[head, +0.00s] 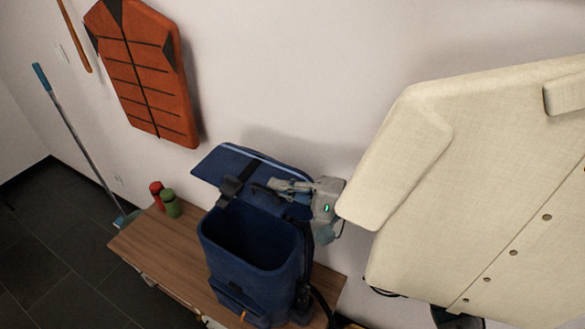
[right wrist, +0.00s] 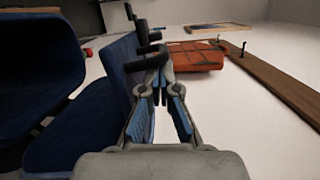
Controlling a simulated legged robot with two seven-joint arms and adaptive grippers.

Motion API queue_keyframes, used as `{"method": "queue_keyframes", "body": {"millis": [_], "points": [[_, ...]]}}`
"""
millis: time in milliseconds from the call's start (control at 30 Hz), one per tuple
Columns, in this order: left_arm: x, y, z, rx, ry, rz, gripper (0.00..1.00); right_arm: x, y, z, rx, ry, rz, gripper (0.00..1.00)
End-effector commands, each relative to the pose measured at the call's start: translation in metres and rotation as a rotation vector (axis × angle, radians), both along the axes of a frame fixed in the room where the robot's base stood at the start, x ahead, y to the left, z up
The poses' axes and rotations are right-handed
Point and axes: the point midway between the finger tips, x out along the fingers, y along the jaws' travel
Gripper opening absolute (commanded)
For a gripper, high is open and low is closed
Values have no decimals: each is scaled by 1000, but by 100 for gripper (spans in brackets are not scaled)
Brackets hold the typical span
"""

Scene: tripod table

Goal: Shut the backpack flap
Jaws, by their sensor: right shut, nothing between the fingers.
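The dark blue backpack (head: 252,262) stands upright on a wooden bench in the head view, its top open and its inside dark. Its flap (head: 225,163) is raised and leans back toward the wall behind the opening. My right gripper (head: 272,185) is shut and empty, at the flap's right part above the rear of the opening. In the right wrist view, my gripper's fingers (right wrist: 155,85) are beside a blue panel (right wrist: 119,75), apparently the flap. Dark hooked pieces lie at the fingertips; contact is unclear. My left gripper is not in view.
A red bottle (head: 156,190) and a green bottle (head: 171,203) stand on the bench (head: 150,245), left of the backpack. A cream coat (head: 490,190) hangs close to my right arm. An orange vest (head: 145,75) hangs on the wall. A broom (head: 75,135) leans at left.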

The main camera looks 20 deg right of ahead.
Motion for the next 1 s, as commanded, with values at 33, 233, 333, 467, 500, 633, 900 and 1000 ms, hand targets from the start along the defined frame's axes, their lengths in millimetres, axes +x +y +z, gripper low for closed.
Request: {"method": "queue_keyframes", "body": {"millis": [33,233,333,467,500,633,900,1000], "points": [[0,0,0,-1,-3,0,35,-4,5,-3,-25,-19,1,0],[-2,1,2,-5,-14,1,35,-9,10,-6,-54,-44,1,0],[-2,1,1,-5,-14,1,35,-9,9,-6,-52,-43,1,0],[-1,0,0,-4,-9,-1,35,-9,9,-6,-52,-43,1,0],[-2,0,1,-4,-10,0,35,-9,9,-6,-52,-43,1,0],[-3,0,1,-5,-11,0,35,-9,9,-6,-51,-42,1,0],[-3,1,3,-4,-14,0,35,6,-8,3,30,21,-3,0],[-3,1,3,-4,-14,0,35,18,-23,9,103,77,-2,0]]}}
